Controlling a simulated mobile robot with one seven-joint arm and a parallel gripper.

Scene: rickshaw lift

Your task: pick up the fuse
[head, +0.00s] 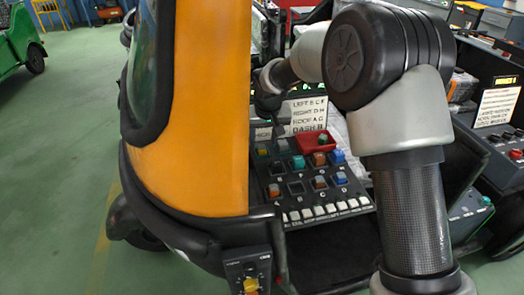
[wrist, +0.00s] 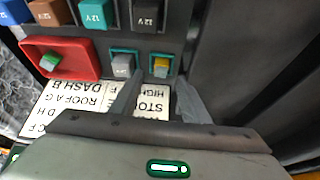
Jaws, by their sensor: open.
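My gripper (wrist: 157,82) is open above the fuse panel, its two fingers pointing at the top row of slots. A small fuse with a yellow top (wrist: 161,66) sits in a teal-framed slot just beyond the fingertips, roughly between them. A grey fuse (wrist: 122,66) sits in a similar slot to its left. A green-topped fuse (wrist: 50,62) lies in a red tray (wrist: 88,68) further left. In the head view the red tray (head: 309,148) shows on the panel, while my arm's end is small and dark above it. Contact with any fuse cannot be told.
Larger 12V blocks, brown (wrist: 50,12), teal (wrist: 93,14) and black (wrist: 146,14), stand near the small fuses. A label sheet (head: 308,112) stands behind the panel (head: 296,190). An orange body pillar (head: 205,110) rises close at left. Green floor is open further left.

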